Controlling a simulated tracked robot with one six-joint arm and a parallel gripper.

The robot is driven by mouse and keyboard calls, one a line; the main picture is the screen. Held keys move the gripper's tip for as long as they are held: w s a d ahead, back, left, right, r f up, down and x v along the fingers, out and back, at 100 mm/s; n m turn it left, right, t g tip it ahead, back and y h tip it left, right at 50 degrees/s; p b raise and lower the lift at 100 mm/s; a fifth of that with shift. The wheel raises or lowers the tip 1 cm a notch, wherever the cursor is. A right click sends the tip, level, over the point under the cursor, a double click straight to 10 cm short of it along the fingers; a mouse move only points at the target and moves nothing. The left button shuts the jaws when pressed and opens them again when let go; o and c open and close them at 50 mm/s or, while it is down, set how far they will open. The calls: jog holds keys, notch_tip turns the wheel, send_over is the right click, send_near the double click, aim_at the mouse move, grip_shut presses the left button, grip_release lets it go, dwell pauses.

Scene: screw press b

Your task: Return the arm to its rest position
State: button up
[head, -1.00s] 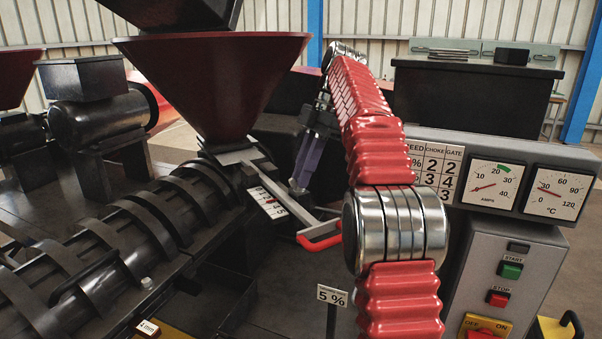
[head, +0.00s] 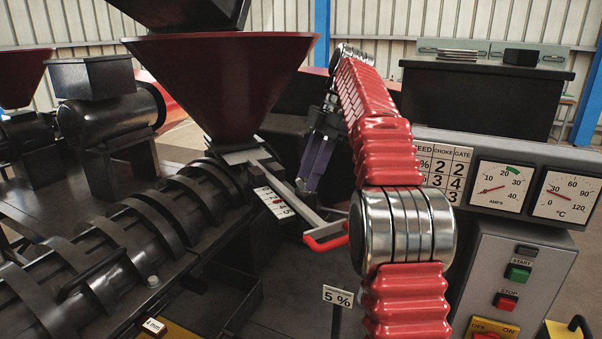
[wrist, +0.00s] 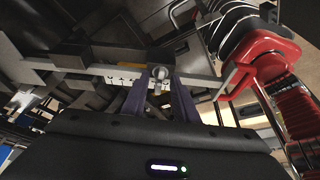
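My arm, in red ribbed sleeves with silver joints, rises through the right middle of the head view and bends back toward the hopper. My gripper (head: 307,188) hangs at its far end with purple fingers pointing down, beside the grey gate bar with a red handle (head: 326,240). In the wrist view my gripper's two purple fingers (wrist: 161,76) stand apart with a gap between them. A round metal knob shows at the gap near the tips; whether they touch it is unclear. I see nothing held.
The dark red hopper (head: 222,85) stands left of my arm over the black press barrel (head: 100,260). The gauge panel (head: 530,190) and the start-stop control box (head: 515,270) stand close on the right. A "5 %" sign (head: 338,296) is low in front.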

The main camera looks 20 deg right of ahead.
jog(key=shift+a+r, duration=0.25)
jog(key=shift+a, duration=0.2)
jog(key=s+a+r+m+t+h, duration=0.1)
jog(key=s+a+m+t+h, duration=0.15)
jog(key=s+a+m, duration=0.55)
jog(key=s+a+f+m+t+h, duration=0.2)
jog(key=s+f+m, duration=0.9)
jog(key=s+f, duration=0.8)
jog(key=shift+s+a+t, duration=0.5)
jog(key=shift+s+t, duration=0.25)
jog(key=shift+s, duration=0.5)
